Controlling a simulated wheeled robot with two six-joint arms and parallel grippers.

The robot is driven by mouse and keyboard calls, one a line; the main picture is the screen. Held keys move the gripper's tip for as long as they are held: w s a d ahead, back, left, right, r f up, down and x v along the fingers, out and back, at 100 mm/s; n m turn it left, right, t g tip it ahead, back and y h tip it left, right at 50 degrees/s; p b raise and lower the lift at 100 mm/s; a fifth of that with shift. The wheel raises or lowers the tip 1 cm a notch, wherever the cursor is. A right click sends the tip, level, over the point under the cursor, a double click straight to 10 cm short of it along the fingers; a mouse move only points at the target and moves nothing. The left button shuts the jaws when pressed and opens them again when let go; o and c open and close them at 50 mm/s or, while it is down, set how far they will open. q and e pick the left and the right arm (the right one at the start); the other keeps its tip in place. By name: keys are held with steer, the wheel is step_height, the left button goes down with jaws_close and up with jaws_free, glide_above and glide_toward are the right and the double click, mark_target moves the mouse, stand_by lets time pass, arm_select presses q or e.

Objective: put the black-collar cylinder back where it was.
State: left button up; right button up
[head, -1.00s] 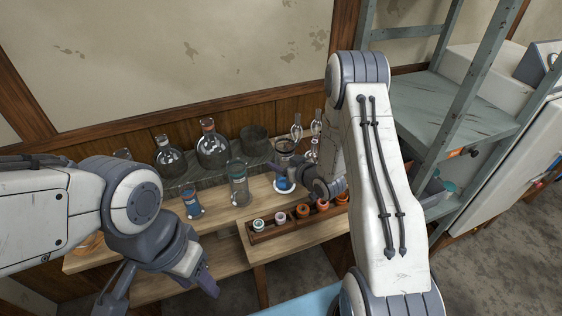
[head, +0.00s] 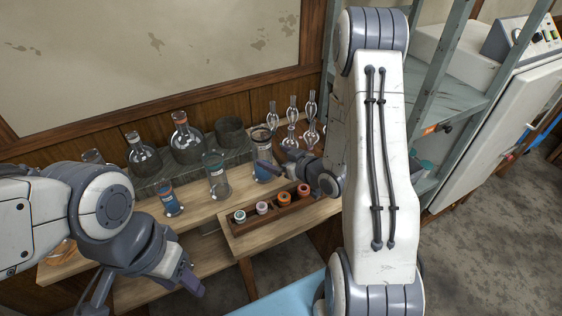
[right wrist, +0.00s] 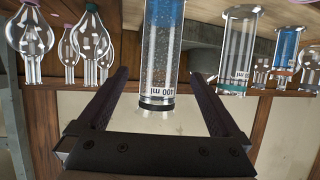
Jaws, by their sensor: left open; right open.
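The black-collar cylinder (head: 261,137) stands upright on the wooden bench in the head view, with blue liquid low in it and my gripper partly in front. In the right wrist view, which is upside down, the cylinder (right wrist: 162,60) shows its black collar and a 400 ml label. My right gripper (right wrist: 157,78) is open, with its fingers on either side of the cylinder's line and visible gaps to both. Whether the glass is fully between the tips is unclear. My left gripper (head: 193,284) is open and empty, low at the left in front of the bench.
A teal-collar cylinder (head: 216,177) and a blue-filled cylinder (head: 169,201) stand to the left. Glass bulb pieces (head: 291,122) stand close on the right. Round flasks (head: 186,143) are behind. A wooden rack (head: 270,208) of small capped jars lies in front.

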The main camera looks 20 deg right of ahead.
steer(key=shift+p+v, duration=0.45)
steer(key=shift+v, duration=0.4)
steer(key=s+a+r+n+g+h, duration=0.1)
steer(key=s+a+r+g, duration=0.15)
steer(key=a, duration=0.35)
steer(key=s+a+r+n+g+h, duration=0.1)
steer(key=s+a+r+n+g, duration=0.1)
steer(key=s+a+g, duration=0.3)
steer(key=s+a+r+g, duration=0.1)
steer(key=s+a+r, duration=0.1)
steer(key=s, duration=0.4)
steer(key=s+a+r+n+g, duration=0.1)
steer(key=s+a+r+g, duration=0.1)
steer(key=s+a, duration=0.2)
steer(key=s+a+r+g, duration=0.2)
steer(key=s+a, duration=0.1)
steer(key=s, duration=0.7)
steer(key=shift+r, duration=0.4)
steer(key=shift+a+g, duration=0.2)
steer(key=shift+g, duration=0.05)
